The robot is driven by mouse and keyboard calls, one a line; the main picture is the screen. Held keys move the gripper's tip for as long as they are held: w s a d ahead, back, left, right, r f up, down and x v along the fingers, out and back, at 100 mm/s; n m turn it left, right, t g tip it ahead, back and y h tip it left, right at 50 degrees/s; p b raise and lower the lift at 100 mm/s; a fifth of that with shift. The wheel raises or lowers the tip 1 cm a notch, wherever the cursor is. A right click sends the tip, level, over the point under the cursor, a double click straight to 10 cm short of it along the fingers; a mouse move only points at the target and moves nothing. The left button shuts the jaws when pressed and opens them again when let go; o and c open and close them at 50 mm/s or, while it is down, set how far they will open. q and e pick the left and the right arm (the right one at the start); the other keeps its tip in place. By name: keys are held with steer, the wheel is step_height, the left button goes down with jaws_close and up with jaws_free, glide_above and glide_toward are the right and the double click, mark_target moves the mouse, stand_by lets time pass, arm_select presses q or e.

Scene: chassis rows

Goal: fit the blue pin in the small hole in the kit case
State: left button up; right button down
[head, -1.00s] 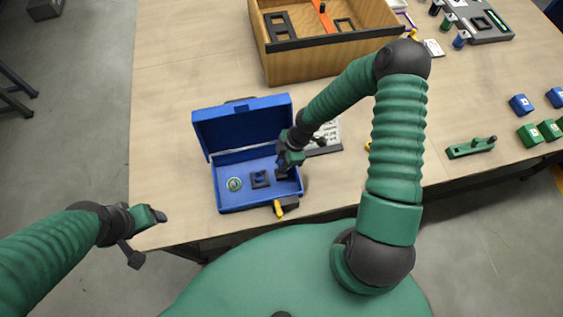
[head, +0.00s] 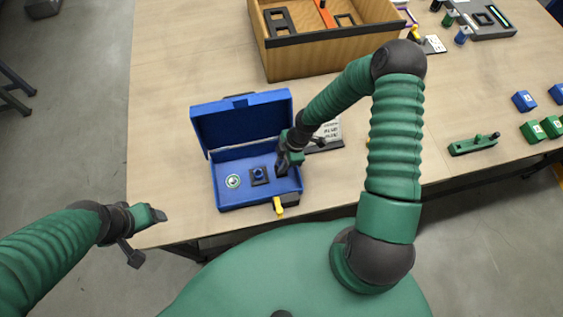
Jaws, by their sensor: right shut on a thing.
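The blue kit case (head: 228,203) lies open near the table's front edge, its lid raised at the back. Inside are a round ring with a green middle (head: 233,181) at left and a black square piece with a blue round part (head: 259,174) in its middle. I cannot tell whether that blue part is the pin. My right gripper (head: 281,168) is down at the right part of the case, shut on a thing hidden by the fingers. It covers what lies beneath, and I cannot make out the small hole. My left gripper (head: 148,236) is open and empty, left of the case.
A yellow-handled item (head: 278,206) is at the case's front. A dark-edged card (head: 329,136) lies behind my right gripper. A wooden box (head: 330,55) stands at the back. Green and blue blocks (head: 533,131) and a green bar (head: 473,145) lie at right. The left table area is clear.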

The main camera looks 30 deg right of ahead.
steer(key=shift+f, duration=0.5)
steer(key=c, duration=1.2)
jaws_free()
steer(key=shift+r, duration=0.1)
steer(key=v, duration=1.6)
steer(key=shift+r+p, duration=0.35)
steer(key=shift+p, duration=0.05)
